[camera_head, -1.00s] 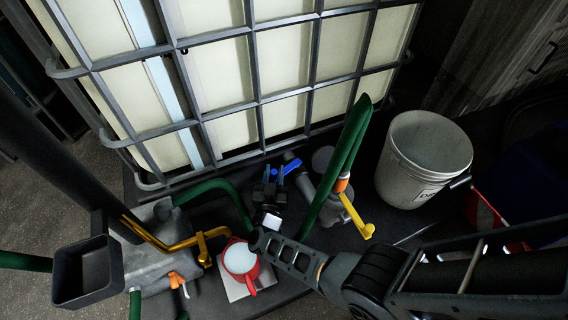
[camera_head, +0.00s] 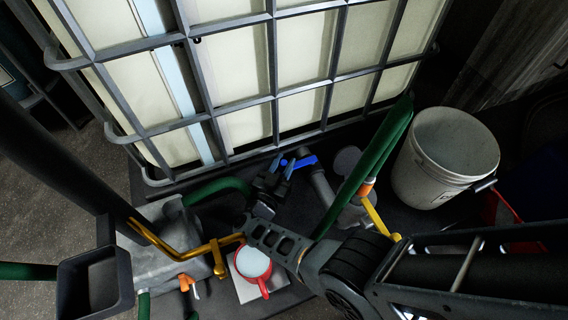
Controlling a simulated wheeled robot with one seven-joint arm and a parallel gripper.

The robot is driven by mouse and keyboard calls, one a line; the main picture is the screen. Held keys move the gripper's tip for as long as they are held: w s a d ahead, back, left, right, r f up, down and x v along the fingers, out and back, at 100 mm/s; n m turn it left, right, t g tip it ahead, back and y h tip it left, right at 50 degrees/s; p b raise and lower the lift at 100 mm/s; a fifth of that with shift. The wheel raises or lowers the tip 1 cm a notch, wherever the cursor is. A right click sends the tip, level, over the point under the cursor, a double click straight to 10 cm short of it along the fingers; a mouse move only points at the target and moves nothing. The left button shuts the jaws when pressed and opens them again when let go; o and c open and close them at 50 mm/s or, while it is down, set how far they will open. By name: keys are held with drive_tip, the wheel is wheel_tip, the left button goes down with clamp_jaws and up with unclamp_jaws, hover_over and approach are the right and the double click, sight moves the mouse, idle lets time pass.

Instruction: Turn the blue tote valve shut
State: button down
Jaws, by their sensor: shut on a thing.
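The tote (camera_head: 300,55) is a pale tank in a grey cage at the back. Its blue valve handle (camera_head: 303,162) shows at the tote's foot, above a grey outlet pipe (camera_head: 322,188). My gripper (camera_head: 280,165) reaches in from the lower right, its dark fingers pointing toward the tote. It is shut on the blue valve handle at the handle's left end. The fingers partly hide that end, and the exact contact is small and dark.
A red jug (camera_head: 266,283) stands on a pale plate just below my gripper. A white bucket (camera_head: 445,155) is at the right. A green hose (camera_head: 368,165) slants up beside the outlet. Yellow pipes (camera_head: 165,246) and a grey tank are at the left.

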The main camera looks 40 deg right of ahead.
drive_tip(key=c, duration=1)
unclamp_jaws()
drive_tip(key=shift+w, duration=0.1)
drive_tip(key=shift+p+v, duration=0.65)
drive_tip(key=shift+v, duration=3.25)
